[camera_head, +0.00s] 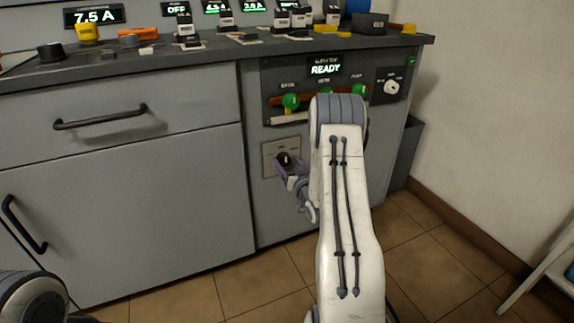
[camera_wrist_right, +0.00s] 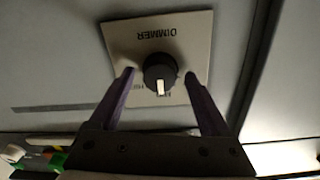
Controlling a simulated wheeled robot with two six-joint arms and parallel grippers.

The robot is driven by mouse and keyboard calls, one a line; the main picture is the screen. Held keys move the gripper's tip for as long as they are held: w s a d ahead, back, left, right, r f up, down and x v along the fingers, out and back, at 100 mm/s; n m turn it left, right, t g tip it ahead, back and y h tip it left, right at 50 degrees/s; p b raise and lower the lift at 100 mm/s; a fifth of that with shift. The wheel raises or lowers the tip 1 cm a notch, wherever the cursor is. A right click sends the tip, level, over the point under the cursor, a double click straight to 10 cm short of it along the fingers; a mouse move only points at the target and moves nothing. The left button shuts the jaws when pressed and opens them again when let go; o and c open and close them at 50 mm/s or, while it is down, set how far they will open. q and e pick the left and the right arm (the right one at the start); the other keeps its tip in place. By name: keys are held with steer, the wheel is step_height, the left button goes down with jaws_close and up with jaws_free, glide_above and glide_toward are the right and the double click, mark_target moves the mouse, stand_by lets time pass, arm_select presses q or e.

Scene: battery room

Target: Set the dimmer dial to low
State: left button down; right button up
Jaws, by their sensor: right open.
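The dimmer dial (camera_wrist_right: 160,72) is a round black knob with a white pointer mark, on a pale square plate (camera_wrist_right: 186,32) lettered DIMMER. In the right wrist view the lettering is upside down and the pointer faces the bottom of the picture, towards my gripper's base. Small lettering near the pointer is partly hidden and hard to read. My right gripper (camera_wrist_right: 158,76) is open, with one purple finger on each side of the knob. I cannot tell whether they touch it. In the head view the dial (camera_head: 284,158) sits low on the grey cabinet front, with my right gripper (camera_head: 287,170) at it. My left gripper is out of view.
Above the dial, a dark panel (camera_head: 270,88) carries a READY display (camera_head: 325,69), green knobs and a white knob (camera_head: 391,87). Drawer handles (camera_head: 100,117) stick out at left. A grey bin (camera_head: 408,150) stands right of the cabinet. The tiled floor in front is open.

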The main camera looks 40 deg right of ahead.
jaws_close()
steer(key=n+b, duration=0.1)
steer(key=n, duration=0.4)
steer(key=shift+a+f+n, duration=0.1)
steer(key=shift+f+n, duration=0.05)
steer(key=shift+n, duration=0.15)
steer(key=n+b, duration=0.2)
steer(key=n, duration=0.4)
steer(key=shift+n, duration=0.3)
stand_by(0.3)
jaws_free()
